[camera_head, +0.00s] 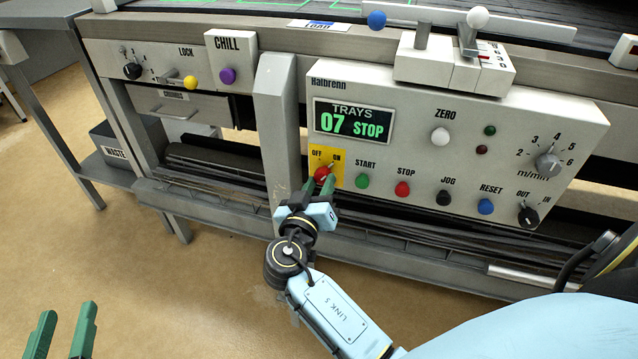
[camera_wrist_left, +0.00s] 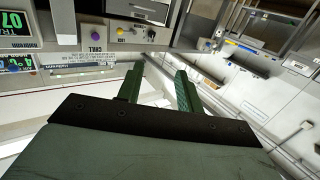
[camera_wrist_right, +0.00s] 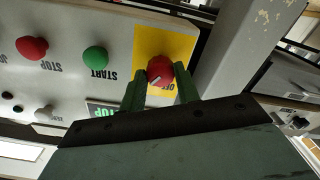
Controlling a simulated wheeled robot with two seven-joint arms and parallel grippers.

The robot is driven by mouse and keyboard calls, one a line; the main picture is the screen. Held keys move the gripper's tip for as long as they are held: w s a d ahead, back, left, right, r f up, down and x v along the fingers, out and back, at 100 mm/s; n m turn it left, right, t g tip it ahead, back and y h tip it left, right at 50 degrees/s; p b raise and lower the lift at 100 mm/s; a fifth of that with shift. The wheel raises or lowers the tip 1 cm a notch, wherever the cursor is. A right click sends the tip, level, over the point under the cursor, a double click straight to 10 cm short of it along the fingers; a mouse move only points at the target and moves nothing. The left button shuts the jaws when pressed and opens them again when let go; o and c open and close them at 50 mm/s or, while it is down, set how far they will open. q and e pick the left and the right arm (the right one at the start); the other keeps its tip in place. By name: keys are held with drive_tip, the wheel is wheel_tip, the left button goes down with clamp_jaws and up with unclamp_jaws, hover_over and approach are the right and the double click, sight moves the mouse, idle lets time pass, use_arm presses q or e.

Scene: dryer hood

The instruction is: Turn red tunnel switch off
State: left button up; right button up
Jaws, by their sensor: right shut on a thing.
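The red tunnel switch (camera_head: 321,174) is a round knob on a yellow OFF/ON plate (camera_head: 341,157) on the white control panel. Its pointer line appears to lean toward ON. My right gripper (camera_head: 319,185) reaches it from below, with green fingers on both sides of the knob. In the right wrist view the knob (camera_wrist_right: 160,69) sits between the fingertips (camera_wrist_right: 160,84), which partly cover the plate's lettering. My left gripper (camera_head: 64,335) is open and empty over the floor at lower left, and its spread fingers also show in the left wrist view (camera_wrist_left: 158,80).
Green START (camera_head: 362,181) and red STOP (camera_head: 402,189) buttons sit just right of the switch. A grey upright post (camera_head: 277,120) stands close on its left. The display (camera_head: 352,121) above reads TRAYS 07 STOP. Open floor lies below the machine.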

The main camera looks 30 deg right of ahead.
drive_tip(key=n+p, duration=0.2)
drive_tip(key=n, duration=0.3)
drive_tip(key=shift+r, duration=0.15)
use_arm(q)
drive_tip(key=s+a+f+g+y+p, duration=0.2)
drive_tip(key=s+a+f+g, duration=0.2)
drive_tip(key=s+f+g, duration=0.3)
drive_tip(key=s+a+f+g+y+p, duration=0.1)
drive_tip(key=s+a+f+g+y, duration=0.15)
drive_tip(key=s+f+g, duration=0.4)
use_arm(e)
drive_tip(key=n, duration=0.5)
drive_tip(key=n+p, duration=0.3)
drive_tip(key=n, duration=0.2)
use_arm(q)
drive_tip(key=a+f+p, duration=0.1)
drive_tip(key=a+f, duration=0.2)
drive_tip(key=f, duration=0.8)
drive_tip(key=shift+w+a+n+y, duration=0.3)
drive_tip(key=shift+w+a+y, duration=0.05)
drive_tip(key=shift+w+a, duration=0.05)
use_arm(e)
drive_tip(key=shift+n, duration=0.7)
drive_tip(key=o, duration=1)
drive_tip(key=shift+c, duration=0.2)
